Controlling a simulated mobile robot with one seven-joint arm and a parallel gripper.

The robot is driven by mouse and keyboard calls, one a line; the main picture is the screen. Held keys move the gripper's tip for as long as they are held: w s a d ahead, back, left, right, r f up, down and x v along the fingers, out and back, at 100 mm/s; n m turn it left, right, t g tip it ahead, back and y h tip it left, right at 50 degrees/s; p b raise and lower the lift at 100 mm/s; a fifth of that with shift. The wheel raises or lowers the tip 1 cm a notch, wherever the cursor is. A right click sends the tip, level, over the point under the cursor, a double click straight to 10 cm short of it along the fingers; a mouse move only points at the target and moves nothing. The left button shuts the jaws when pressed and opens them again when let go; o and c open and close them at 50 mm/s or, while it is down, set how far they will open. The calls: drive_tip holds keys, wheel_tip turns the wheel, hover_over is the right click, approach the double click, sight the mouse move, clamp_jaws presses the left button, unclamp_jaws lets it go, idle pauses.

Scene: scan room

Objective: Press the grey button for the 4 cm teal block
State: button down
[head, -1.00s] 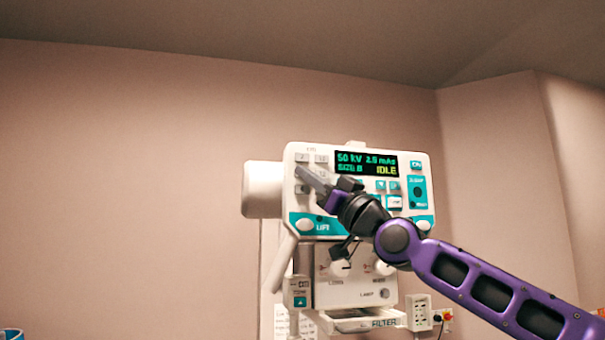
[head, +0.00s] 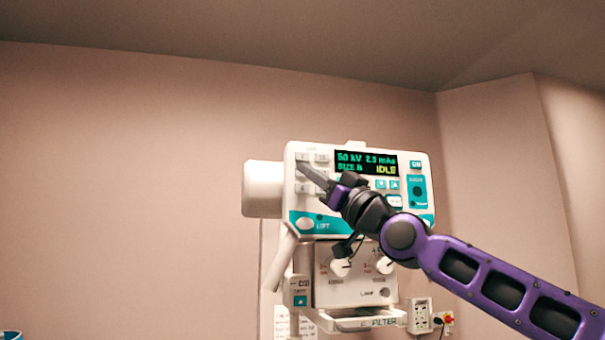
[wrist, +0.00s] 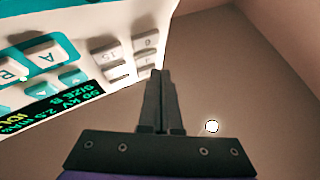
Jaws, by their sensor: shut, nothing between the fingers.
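Small grey buttons stand in two columns at the left of the white control panel, with a top left button (head: 302,156) and a top right button (head: 321,157). In the wrist view they appear upside down, with a button marked 15 (wrist: 104,43) and another column (wrist: 147,40) beside my fingers. The labels are too small to tell which is for 4 cm. My gripper (head: 302,165) is shut and empty, its tip just below the top left button; contact cannot be told. It also shows in the wrist view (wrist: 162,73). No teal block is visible.
The green display (head: 365,163) reads 50 kV, SIZE B, IDLE. Teal keys lie below it, and a LIFT knob (head: 305,224) is at the lower left. A white cylinder (head: 263,188) juts out left of the panel. The air left of it is free.

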drive_tip(key=shift+s+d+b, duration=0.2)
drive_tip(key=shift+s+b, duration=0.3)
drive_tip(key=shift+s, duration=0.3)
drive_tip(key=shift+s+d+b, duration=0.25)
drive_tip(key=shift+s+b, duration=0.25)
drive_tip(key=shift+s, duration=0.3)
drive_tip(key=shift+s+d+b, duration=0.2)
drive_tip(key=shift+s+b, duration=0.3)
drive_tip(key=shift+s, duration=0.3)
drive_tip(key=s+d+f+m+g+h, duration=0.3)
drive_tip(key=s+f+h, duration=0.3)
drive_tip(key=f, duration=1.2)
drive_tip(key=s+d+f+m+g+h, duration=0.3)
drive_tip(key=s+d+f+h, duration=0.3)
drive_tip(key=f, duration=1.2)
drive_tip(key=s+d+f+m+g+h, duration=0.3)
drive_tip(key=s+f, duration=0.7)
drive_tip(key=f, duration=0.8)
drive_tip(key=d+g+h, duration=0.1)
drive_tip(key=g+h, duration=0.1)
drive_tip(key=h, duration=0.1)
drive_tip(key=shift+s+d+f+m+g, duration=0.2)
drive_tip(key=shift+f+m+g, duration=0.1)
drive_tip(key=shift+f, duration=0.1)
